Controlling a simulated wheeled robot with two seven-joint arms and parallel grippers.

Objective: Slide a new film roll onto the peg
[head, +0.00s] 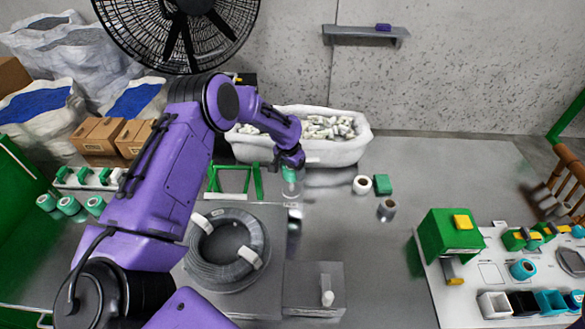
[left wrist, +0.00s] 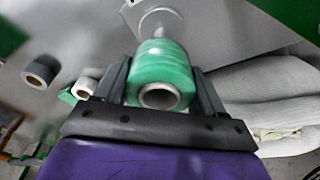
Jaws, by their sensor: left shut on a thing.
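My left gripper (head: 289,164) is shut on a green film roll (left wrist: 160,72), which sits between its two fingers (left wrist: 160,88) in the left wrist view. The roll also shows just below the gripper in the head view (head: 289,174). Its open core faces the wrist camera. A pale metal peg (left wrist: 158,24) on a round base stands right behind the roll's far end. I cannot tell whether the peg is inside the core. My right gripper is not in view.
A white bin (head: 345,151) of small pieces stands behind the gripper. A coiled grey cable (head: 200,262) lies in front left. A white roll (head: 362,185), a green box (head: 382,184) and a grey roll (head: 387,209) stand to the right. Teal rolls (head: 68,205) sit at the left.

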